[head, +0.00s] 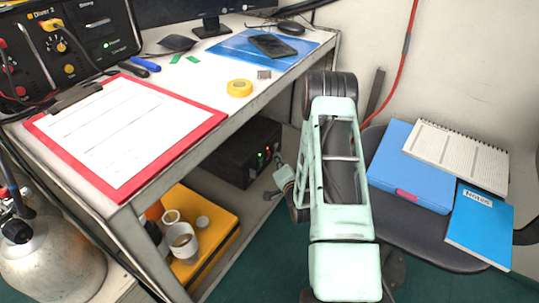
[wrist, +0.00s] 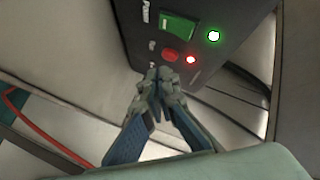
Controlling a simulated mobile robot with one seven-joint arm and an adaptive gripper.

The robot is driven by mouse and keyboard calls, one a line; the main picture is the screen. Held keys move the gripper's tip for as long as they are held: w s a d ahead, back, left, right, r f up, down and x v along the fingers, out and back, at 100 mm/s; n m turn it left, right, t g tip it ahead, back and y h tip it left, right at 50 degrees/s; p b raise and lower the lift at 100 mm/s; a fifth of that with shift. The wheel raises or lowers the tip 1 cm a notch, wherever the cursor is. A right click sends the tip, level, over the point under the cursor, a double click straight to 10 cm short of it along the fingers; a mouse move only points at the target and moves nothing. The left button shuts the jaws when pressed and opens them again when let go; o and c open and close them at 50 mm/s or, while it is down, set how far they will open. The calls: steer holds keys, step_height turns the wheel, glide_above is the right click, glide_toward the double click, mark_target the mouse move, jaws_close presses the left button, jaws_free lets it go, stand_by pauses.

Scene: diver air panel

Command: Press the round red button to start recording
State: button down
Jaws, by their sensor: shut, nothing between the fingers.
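The round red button (wrist: 170,55) is on the face of a dark box, beside a lit red lamp (wrist: 191,59). A larger green rectangular button (wrist: 177,27) sits above it in the wrist view, beside a lit green lamp (wrist: 213,36). My gripper (wrist: 158,74) is shut and empty, its tips just below the red button in the picture. I cannot tell whether they touch the box. In the head view the dark box (head: 232,158) stands under the bench, and my gripper (head: 279,180) is at its right, low down; the red button is not clear there.
The bench (head: 205,148) overhangs the box and carries a red clipboard (head: 215,121), yellow tape (head: 239,88) and a phone (head: 272,45). A yellow case (head: 222,225) stands below, left of my arm. A chair (head: 440,253) with blue folders (head: 408,172) is at right.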

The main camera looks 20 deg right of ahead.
steer(key=shift+s, duration=0.1)
steer(key=shift+s+d, duration=0.8)
steer(key=shift+s, duration=0.15)
steer(key=shift+s+d, duration=0.75)
steer(key=shift+s, duration=0.2)
